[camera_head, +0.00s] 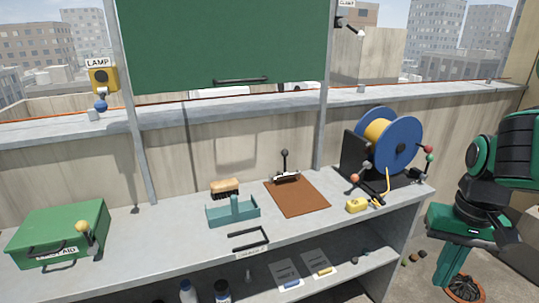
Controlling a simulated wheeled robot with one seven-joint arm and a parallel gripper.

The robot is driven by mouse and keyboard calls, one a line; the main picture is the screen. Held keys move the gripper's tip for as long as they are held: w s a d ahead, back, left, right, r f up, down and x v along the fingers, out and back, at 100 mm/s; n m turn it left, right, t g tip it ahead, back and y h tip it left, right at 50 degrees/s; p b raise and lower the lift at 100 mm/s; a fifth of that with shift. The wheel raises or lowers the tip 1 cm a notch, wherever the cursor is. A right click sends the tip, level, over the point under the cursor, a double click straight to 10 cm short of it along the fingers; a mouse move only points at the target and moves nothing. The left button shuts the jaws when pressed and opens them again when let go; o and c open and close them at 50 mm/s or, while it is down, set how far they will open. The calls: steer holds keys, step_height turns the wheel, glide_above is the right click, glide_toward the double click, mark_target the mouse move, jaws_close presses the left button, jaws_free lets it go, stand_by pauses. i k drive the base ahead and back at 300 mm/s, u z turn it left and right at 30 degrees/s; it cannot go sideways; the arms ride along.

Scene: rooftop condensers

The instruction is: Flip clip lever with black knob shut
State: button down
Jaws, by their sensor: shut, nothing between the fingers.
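A brown clipboard (298,198) lies flat on the grey bench, right of its middle. A metal clip (287,177) is at its back edge. The clip's lever stands upright from there, with a black knob (284,153) on top. My gripper (446,280) hangs at the right, past the bench's right end, below my green and black arm. It points down, is shut and holds nothing. It is well apart from the clip lever.
A blue cable reel (390,142) with small coloured knobs stands right of the clipboard, between it and my arm. A yellow block (357,205) lies before it. A teal caddy (233,211), brush (225,187) and green first-aid box (62,232) are to the left.

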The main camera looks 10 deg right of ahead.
mark_target(285, 164)
steer(key=u, duration=0.2)
steer(key=i, duration=1.15)
steer(key=u, duration=0.15)
